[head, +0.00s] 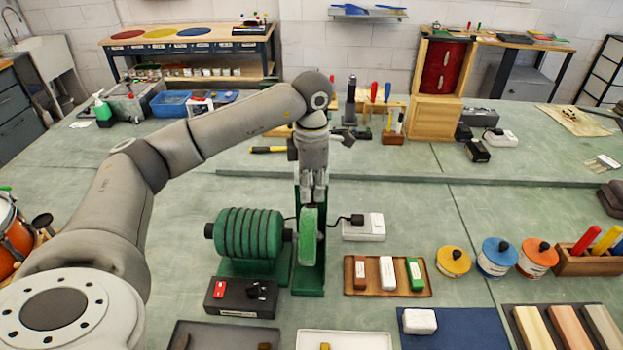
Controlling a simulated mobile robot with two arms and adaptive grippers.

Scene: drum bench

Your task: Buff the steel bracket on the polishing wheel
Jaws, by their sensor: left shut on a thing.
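My left gripper (313,192) points down just above and behind the top of the polishing wheel (308,236). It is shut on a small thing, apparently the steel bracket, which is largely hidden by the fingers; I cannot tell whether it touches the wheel. The wheel is a pale green disc on edge, at the right end of a ribbed green motor (246,234). My right gripper is not in view.
A wooden tray (388,293) with three coloured bars lies right of the wheel, near a white plug box (363,228). A dark tray (205,335) and a white tray (368,340) lie at the front edge. Several round tins (497,258) stand further right.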

